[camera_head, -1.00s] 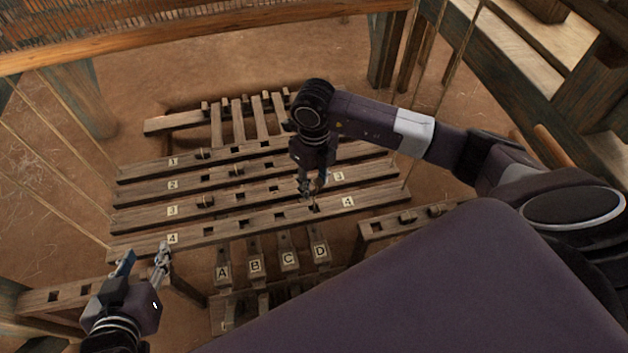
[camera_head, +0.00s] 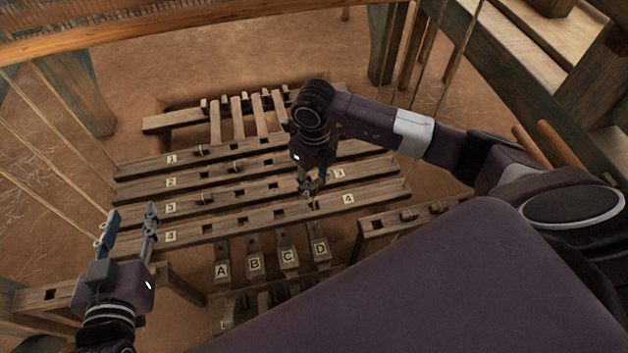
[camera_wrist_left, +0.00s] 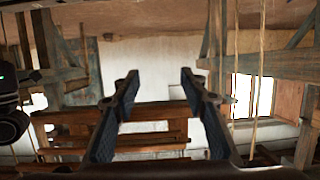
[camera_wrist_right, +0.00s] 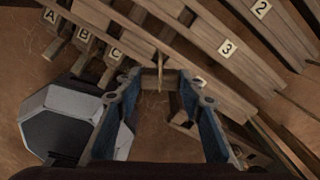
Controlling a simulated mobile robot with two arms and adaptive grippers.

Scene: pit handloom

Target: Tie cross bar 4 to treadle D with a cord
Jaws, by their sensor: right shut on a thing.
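Cross bar 4 (camera_head: 262,219) is the nearest of the slatted wooden bars, with a "4" label near each end. Treadle D (camera_head: 320,252) is the rightmost of the labelled treadles below it. My right gripper (camera_head: 309,193) is over the right part of cross bar 4, above treadle D. My left gripper (camera_head: 129,218) is open and empty, fingers pointing up, by the left end of cross bar 4. Its fingers also show apart in the left wrist view (camera_wrist_left: 159,75).
Cross bars 1, 2 and 3 (camera_head: 225,194) lie behind bar 4. Treadles A (camera_head: 221,268), B (camera_head: 254,262) and C (camera_head: 288,255) stand left of D. Hanging cords run at left and right. A slotted wooden rail (camera_head: 395,222) lies right of treadle D.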

